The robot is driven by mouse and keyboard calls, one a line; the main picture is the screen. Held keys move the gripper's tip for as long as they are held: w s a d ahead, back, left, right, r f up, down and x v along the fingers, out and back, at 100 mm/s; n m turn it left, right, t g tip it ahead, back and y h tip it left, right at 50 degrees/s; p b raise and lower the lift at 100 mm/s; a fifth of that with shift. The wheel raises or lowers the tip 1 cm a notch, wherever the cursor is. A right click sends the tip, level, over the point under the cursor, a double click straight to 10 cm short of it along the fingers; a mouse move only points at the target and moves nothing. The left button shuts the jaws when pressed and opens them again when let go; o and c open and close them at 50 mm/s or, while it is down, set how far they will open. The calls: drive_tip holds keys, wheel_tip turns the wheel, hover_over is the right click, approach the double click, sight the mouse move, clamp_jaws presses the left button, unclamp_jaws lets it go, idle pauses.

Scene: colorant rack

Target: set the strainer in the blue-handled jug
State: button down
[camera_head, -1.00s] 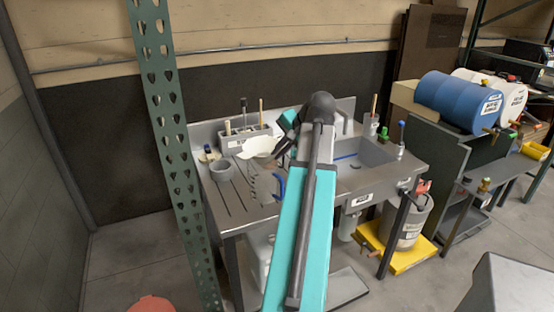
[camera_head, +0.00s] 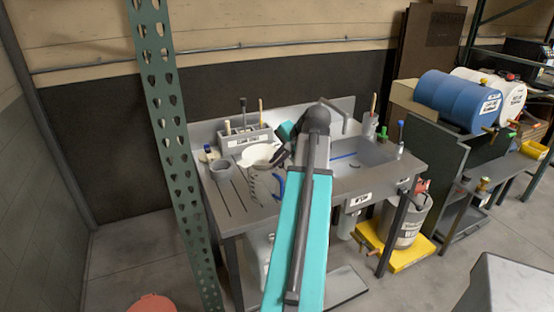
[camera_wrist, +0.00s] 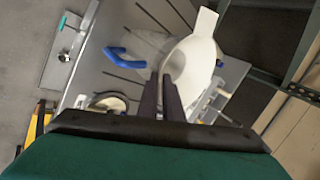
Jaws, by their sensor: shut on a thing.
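The strainer (camera_wrist: 192,62) is a white bowl with a flat tab, gripped at its rim by my gripper (camera_wrist: 164,82). In the head view the strainer (camera_head: 256,154) is at the top of the clear jug (camera_head: 263,186). The jug stands on the drainboard, its blue handle (camera_head: 279,186) toward the right. In the wrist view the blue handle (camera_wrist: 121,56) shows left of the strainer, and the jug body is mostly hidden under it. I cannot tell whether the strainer rests on the jug or hovers just above it.
A grey caddy (camera_head: 244,140) with upright tools is behind. The sink basin (camera_head: 366,162) is right of my arm. A green perforated post (camera_head: 172,130) rises in front of the counter's left side.

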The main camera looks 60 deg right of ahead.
drive_tip(key=shift+s+a+f, duration=0.1)
drive_tip(key=shift+a+f, duration=0.05)
drive_tip(key=shift+f, duration=0.25)
drive_tip(key=shift+s+a+f, duration=0.1)
drive_tip(key=shift+f, duration=0.3)
drive_tip(key=c, duration=1.9)
unclamp_jaws()
drive_tip(key=shift+c, duration=0.2)
drive_tip(key=shift+r, duration=0.15)
drive_tip(key=shift+w+r, duration=0.1)
drive_tip(key=shift+r, duration=0.1)
drive_tip(key=b+v, duration=0.1)
drive_tip(key=v, duration=1.1)
drive_tip(key=shift+d+r+b, duration=0.25)
drive_tip(key=shift+r+b, duration=0.1)
drive_tip(key=shift+r, duration=0.05)
drive_tip(key=shift+w, duration=0.1)
